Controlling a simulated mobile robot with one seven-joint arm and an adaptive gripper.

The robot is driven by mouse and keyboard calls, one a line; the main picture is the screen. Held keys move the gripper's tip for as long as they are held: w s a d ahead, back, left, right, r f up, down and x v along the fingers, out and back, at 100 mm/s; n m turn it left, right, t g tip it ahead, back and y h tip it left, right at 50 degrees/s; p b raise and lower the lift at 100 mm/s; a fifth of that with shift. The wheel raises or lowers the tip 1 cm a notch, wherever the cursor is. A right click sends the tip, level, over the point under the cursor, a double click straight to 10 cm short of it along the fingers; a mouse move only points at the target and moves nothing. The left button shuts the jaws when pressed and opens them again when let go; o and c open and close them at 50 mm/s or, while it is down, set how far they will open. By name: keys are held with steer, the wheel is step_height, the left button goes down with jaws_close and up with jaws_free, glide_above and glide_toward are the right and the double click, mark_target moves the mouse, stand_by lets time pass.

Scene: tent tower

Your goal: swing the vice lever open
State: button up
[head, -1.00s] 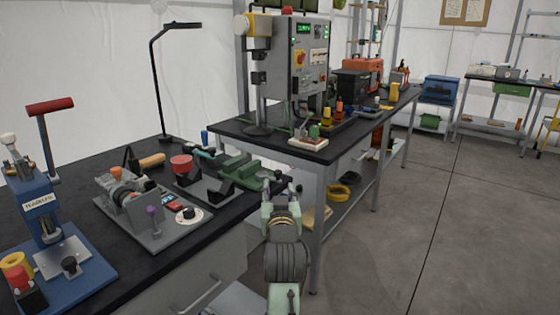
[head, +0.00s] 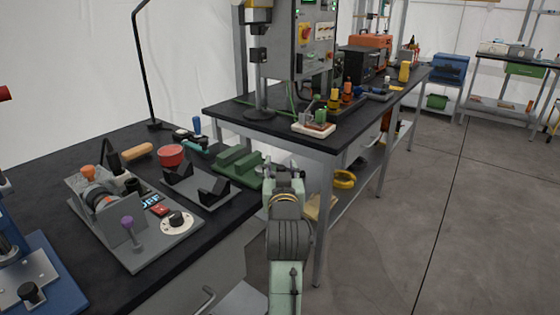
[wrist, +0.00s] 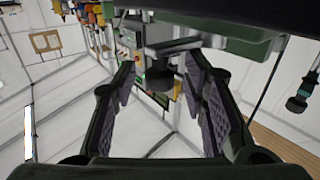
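A green block-shaped fixture (head: 240,163), which looks like the vice, sits on the near black bench close to its right edge. I cannot make out its lever clearly. My gripper (head: 284,172) is just right of this fixture in the head view, at the bench edge, pointing away from the camera. In the wrist view my gripper (wrist: 168,95) has its two padded fingers wide apart with nothing held. A dark grey cylindrical part (wrist: 165,48) shows beyond the fingers, with a green surface (wrist: 240,48) beside it; I cannot tell what they belong to.
The near bench also holds a grey V-block plate (head: 207,190), a red round pot (head: 171,155) and a grey device with dials (head: 135,225). Open floor (head: 400,245) lies to the right.

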steer(key=shift+w, duration=0.2)
steer(key=shift+r, duration=0.1)
steer(key=shift+s, duration=0.1)
jaws_close()
stand_by(0.6)
